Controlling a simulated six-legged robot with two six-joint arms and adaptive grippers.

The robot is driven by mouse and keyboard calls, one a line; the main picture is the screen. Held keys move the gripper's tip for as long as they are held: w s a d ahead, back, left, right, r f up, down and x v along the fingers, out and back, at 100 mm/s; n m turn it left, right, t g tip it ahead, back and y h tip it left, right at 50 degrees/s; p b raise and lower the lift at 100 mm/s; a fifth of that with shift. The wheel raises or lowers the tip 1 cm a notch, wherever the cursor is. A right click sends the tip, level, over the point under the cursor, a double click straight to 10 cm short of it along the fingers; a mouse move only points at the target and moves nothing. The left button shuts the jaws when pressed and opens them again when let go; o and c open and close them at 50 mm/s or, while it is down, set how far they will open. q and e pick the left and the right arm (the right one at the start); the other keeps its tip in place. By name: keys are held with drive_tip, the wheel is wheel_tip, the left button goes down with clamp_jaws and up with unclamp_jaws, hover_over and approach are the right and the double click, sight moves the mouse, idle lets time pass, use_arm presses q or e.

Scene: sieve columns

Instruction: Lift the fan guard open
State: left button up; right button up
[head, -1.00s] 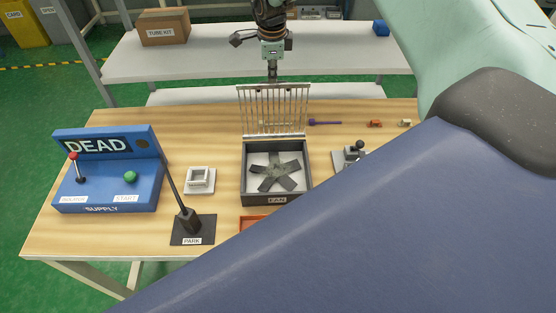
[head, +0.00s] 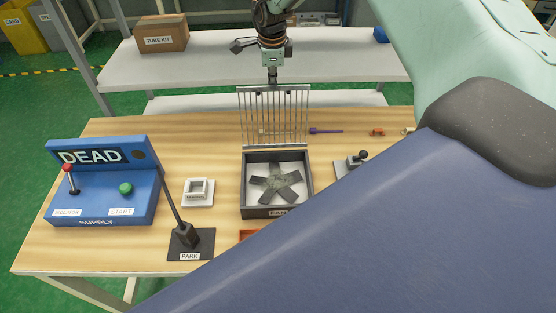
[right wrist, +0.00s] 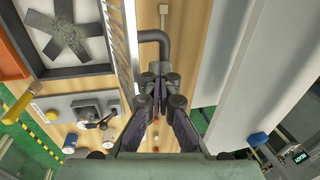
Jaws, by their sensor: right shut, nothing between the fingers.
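The fan guard (head: 273,117), a grille of thin metal bars, stands upright at the back edge of the dark fan box (head: 277,212). The box is uncovered, and the dark fan (head: 276,184) shows inside. My right gripper (head: 272,78) is shut and empty, at the guard's top edge on its far side. In the right wrist view its closed fingers (right wrist: 160,82) are beside the guard (right wrist: 122,45), which shows nearly edge-on; the fan (right wrist: 70,38) lies beyond it. I cannot tell whether the fingers touch the guard. My left gripper is not in view.
A blue supply box (head: 105,195) reading DEAD stands left, with a park post (head: 187,238) and a white square part (head: 197,190) nearby. A lever block (head: 352,165) is right of the fan box. A shelf (head: 215,60) stands behind the bench. My own body hides the lower right.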

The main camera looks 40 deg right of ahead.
drive_tip(key=shift+o, duration=1.4)
drive_tip(key=shift+s+f, duration=0.25)
drive_tip(key=shift+f, duration=0.2)
drive_tip(key=shift+r, duration=0.1)
drive_tip(key=shift+w+d+r+p+v, duration=0.15)
drive_tip(key=shift+w+p+v, duration=0.25)
drive_tip(key=shift+p+v, duration=1)
drive_tip(key=shift+w+d+r+p+v, duration=0.1)
drive_tip(key=shift+w+d+p+v, duration=0.3)
drive_tip(key=shift+v, duration=1.95)
drive_tip(key=shift+w+d+r+p+v, duration=0.1)
drive_tip(key=shift+w+p+v, duration=0.3)
drive_tip(key=shift+p+v, duration=1.1)
drive_tip(key=shift+r+b, duration=0.15)
drive_tip(key=shift+b, duration=0.3)
drive_tip(key=shift+a+r, duration=0.1)
